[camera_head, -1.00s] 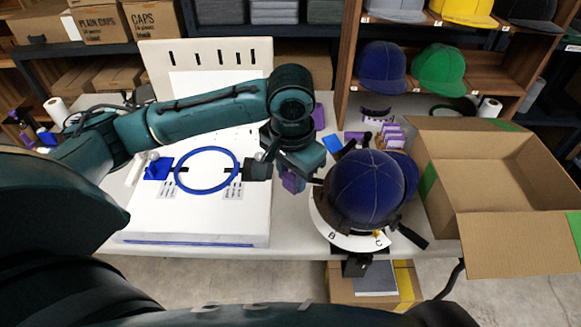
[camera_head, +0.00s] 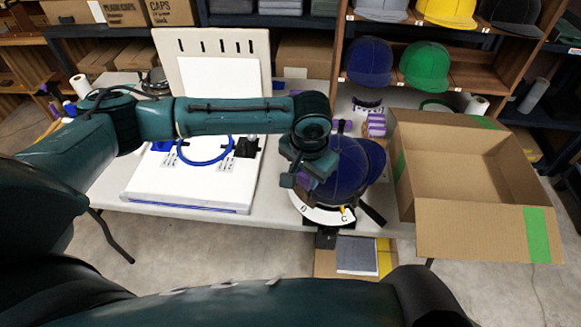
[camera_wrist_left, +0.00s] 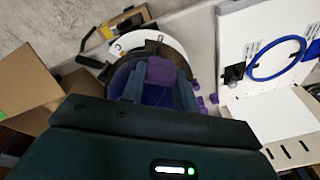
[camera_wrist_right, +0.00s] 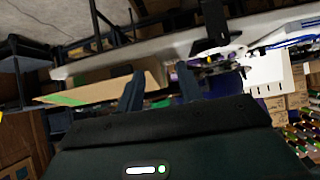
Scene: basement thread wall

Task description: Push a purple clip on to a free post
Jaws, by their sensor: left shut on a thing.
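My left gripper (camera_head: 303,184) is shut on a purple clip, seen between the fingers in the left wrist view (camera_wrist_left: 161,73). It is over the near left side of a dark blue cap (camera_head: 345,172) on a round stand with a white lettered rim (camera_head: 326,215). I cannot tell whether the clip touches the cap or stand. No free post can be made out; the arm and cap hide part of the stand. My right gripper (camera_wrist_right: 160,88) is outside the head view; in its wrist view the fingers are apart with nothing visible between them.
Several purple pieces (camera_head: 376,125) lie behind the stand. An open cardboard box (camera_head: 462,175) is close on the right. A white board with a blue hoop (camera_head: 205,161) lies left, before an upright slotted panel (camera_head: 215,46). Shelves of caps stand behind.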

